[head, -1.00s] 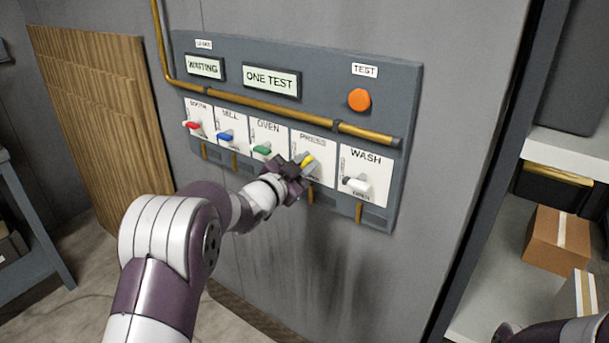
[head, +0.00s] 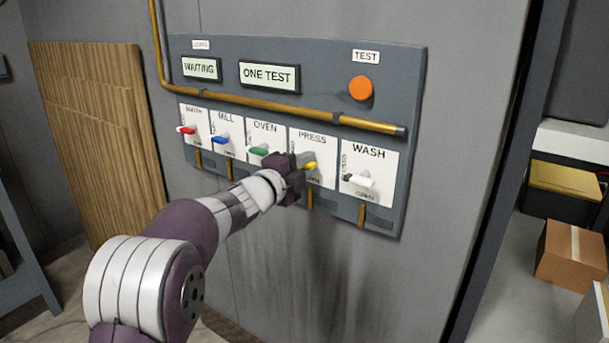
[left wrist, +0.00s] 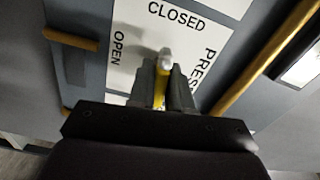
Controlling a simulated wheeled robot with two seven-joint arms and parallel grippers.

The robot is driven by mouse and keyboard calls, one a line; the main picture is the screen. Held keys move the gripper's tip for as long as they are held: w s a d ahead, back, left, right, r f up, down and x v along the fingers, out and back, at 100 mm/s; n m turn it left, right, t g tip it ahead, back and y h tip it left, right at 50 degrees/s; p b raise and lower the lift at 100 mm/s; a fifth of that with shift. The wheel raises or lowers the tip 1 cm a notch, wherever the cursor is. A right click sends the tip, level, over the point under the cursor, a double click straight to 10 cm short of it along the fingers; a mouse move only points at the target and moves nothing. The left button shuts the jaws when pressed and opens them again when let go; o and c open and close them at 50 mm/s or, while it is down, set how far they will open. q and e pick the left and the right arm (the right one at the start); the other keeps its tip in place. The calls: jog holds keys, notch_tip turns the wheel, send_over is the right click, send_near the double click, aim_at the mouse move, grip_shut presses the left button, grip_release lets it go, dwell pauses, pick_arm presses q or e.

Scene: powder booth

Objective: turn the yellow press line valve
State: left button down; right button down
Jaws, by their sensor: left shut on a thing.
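The yellow press line valve handle (head: 310,166) sits on the white PRESS plate (head: 325,149) of the wall panel, fourth from the left. My left gripper (head: 301,172) is shut on it, and its fingers hide part of the handle. In the left wrist view, yellow (left wrist: 159,99) shows between the two grey fingers (left wrist: 164,88). The plate there reads CLOSED at the top and OPEN at the left. In the head view the handle lies nearly level. My right gripper is not in view.
Red (head: 186,130), blue (head: 220,140) and green (head: 259,151) handles stand left of it, and a white WASH handle (head: 358,180) right. An orange TEST button (head: 361,88) and a screen reading ONE TEST (head: 269,76) are above. A brass pipe (head: 285,108) crosses the panel.

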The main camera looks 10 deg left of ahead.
pick_arm(q)
jog(key=shift+f+m+b, duration=0.15)
jog(key=shift+m+b, duration=0.4)
jog(key=shift+m, duration=0.25)
jog(key=c, duration=1.2)
grip_release()
jog(key=shift+o, duration=0.2)
jog(key=v, duration=1.2)
jog(key=shift+s+p, duration=0.3)
jog(key=shift+s, duration=0.05)
jog(key=shift+a, duration=0.1)
